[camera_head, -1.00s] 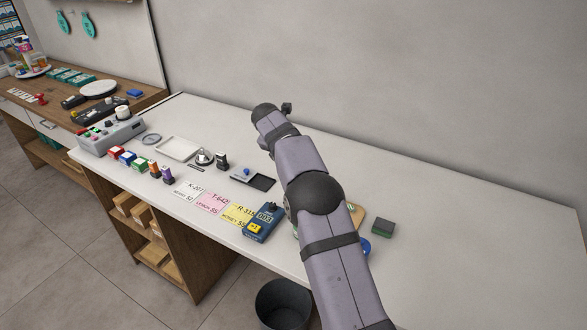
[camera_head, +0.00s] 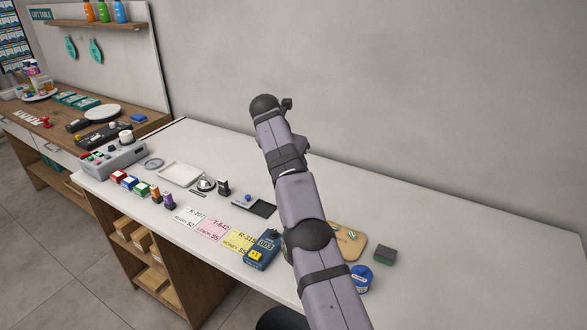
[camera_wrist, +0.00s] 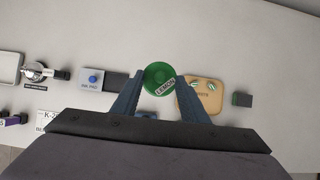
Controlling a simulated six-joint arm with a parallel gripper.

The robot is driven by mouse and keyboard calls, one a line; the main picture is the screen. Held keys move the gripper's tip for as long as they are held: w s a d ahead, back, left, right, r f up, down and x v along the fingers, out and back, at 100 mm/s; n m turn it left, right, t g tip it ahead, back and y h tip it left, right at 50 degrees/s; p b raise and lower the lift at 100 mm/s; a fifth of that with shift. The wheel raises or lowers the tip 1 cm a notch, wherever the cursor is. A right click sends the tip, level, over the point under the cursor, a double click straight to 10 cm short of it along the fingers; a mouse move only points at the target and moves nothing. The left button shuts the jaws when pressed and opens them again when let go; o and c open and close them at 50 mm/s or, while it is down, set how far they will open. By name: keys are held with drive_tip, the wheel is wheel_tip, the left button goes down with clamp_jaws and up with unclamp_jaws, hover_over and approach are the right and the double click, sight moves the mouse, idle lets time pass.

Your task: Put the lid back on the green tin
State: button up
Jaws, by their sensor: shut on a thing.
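A round green piece marked LEMON (camera_wrist: 157,74) sits between the fingertips of my gripper (camera_wrist: 161,80) in the wrist view, and my gripper is shut on it. I see it from above, with a white label at its lower right edge. I cannot tell whether it is the lid alone or the green tin with its lid. In the head view my own arm hides my gripper and the green piece.
A wooden board with striped sweets (camera_head: 352,250) is right of my arm, near a blue tin (camera_head: 361,279) and a dark green-black block (camera_head: 385,255). An ink pad (camera_wrist: 92,80) lies left of my gripper.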

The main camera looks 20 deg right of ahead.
drive_tip(key=shift+s+r, duration=0.15)
drive_tip(key=shift+r, duration=0.5)
drive_tip(key=s+r, duration=0.1)
drive_tip(key=s, duration=1)
drive_tip(key=s+a+f+n, duration=0.1)
drive_tip(key=s+f, duration=0.1)
drive_tip(key=f, duration=0.3)
drive_tip(key=s+a+f+n+t+y, duration=0.1)
drive_tip(key=s+f, duration=0.2)
drive_tip(key=f, duration=0.2)
drive_tip(key=shift+f+n+p, duration=0.25)
drive_tip(key=shift+n+p, duration=0.15)
drive_tip(key=shift+p, duration=0.05)
drive_tip(key=shift+f, duration=0.15)
